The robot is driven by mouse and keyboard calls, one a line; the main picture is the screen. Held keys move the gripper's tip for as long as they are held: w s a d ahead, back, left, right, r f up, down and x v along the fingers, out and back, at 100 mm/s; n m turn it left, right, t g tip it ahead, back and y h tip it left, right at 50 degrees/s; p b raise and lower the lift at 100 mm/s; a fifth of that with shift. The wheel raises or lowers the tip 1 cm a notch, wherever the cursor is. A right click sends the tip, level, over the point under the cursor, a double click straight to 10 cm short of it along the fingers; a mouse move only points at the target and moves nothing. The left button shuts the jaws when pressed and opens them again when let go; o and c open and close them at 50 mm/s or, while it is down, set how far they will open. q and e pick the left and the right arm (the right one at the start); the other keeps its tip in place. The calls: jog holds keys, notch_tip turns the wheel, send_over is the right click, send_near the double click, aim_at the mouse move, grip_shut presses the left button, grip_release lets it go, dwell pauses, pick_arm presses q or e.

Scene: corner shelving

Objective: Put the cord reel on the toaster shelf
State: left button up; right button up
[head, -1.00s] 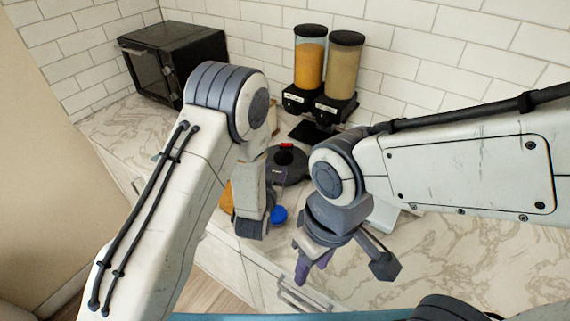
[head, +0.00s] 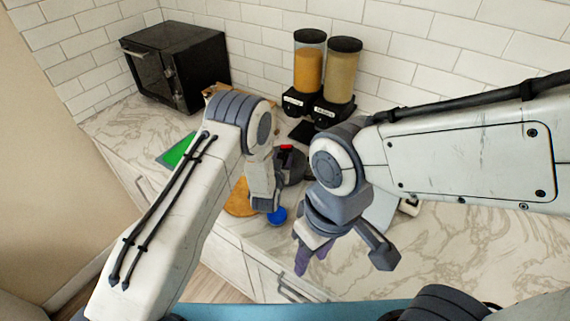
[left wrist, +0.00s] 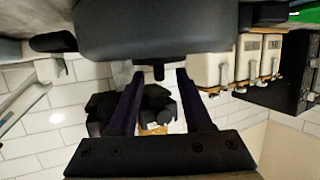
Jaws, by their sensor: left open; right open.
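The cord reel appears to be the dark round body with a red part (head: 291,167) on the counter, partly hidden by my left arm. My left gripper (head: 264,198) is just to its left and in front, pointing down. My right gripper (head: 342,258) is open and empty, over the counter's front. The toaster shelf is not clearly seen.
A black oven-like box (head: 178,65) stands at the back left, two dispensers (head: 325,75) at the back. A green mat (head: 178,150), an orange disc (head: 240,200) and a blue round thing (head: 277,215) lie near my left arm. White canisters (left wrist: 213,68) show in the wrist view.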

pick_arm(q)
grip_shut()
dwell(1.3)
jog(key=shift+w+r, duration=0.1)
jog(key=shift+r, duration=0.15)
